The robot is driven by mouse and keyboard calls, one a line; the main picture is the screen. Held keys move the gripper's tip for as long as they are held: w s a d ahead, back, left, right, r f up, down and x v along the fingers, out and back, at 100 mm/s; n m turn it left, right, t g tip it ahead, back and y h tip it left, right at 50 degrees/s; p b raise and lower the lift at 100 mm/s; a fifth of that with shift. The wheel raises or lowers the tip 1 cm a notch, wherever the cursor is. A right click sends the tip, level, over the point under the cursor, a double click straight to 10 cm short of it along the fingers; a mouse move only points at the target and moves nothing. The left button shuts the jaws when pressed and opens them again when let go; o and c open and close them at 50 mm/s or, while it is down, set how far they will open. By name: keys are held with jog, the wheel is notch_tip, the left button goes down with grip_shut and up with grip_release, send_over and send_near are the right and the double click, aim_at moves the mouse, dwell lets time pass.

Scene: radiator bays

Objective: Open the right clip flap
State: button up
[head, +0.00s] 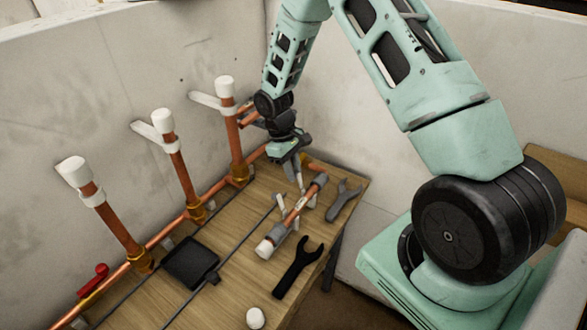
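Three upright copper pipes with white caps stand along the wall. At the right pipe (235,140), a white flap (207,102) sticks out to the left just below the cap. A similar white flap (149,135) sticks out at the middle pipe (180,175). At the left pipe (118,228), a small white clip part (99,199) sits close against the pipe. My gripper (290,178) points down over the bench, to the right of and below the right flap, apart from it. Its fingers are small and partly hidden, so their opening is unclear.
A loose copper piece with a white end (265,248) lies under my gripper on the wooden bench (230,290). Near it lie a black wrench (298,268), a grey wrench (344,200), a black tray (190,262) and a white cap (255,318). A red-handled valve (93,280) is at left.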

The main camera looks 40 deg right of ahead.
jog(key=shift+o, duration=1.3)
jog(key=b+v, duration=0.3)
jog(key=v, duration=1.4)
jog(key=shift+r, duration=0.2)
jog(key=s+a+m+t+y, duration=0.1)
jog(key=s+a+m+t, duration=0.15)
jog(key=s, duration=0.55)
jog(key=s+a+m+t, duration=0.1)
jog(key=s+a+t, duration=0.15)
jog(key=s, duration=0.55)
jog(key=s+a+r+n+g, duration=0.2)
jog(key=s+a+n, duration=0.5)
jog(key=s+a, duration=0.7)
jog(key=a, duration=0.3)
jog(key=shift+s+a+y, duration=0.2)
jog(key=shift+a+y, duration=0.05)
jog(key=shift+y, duration=0.05)
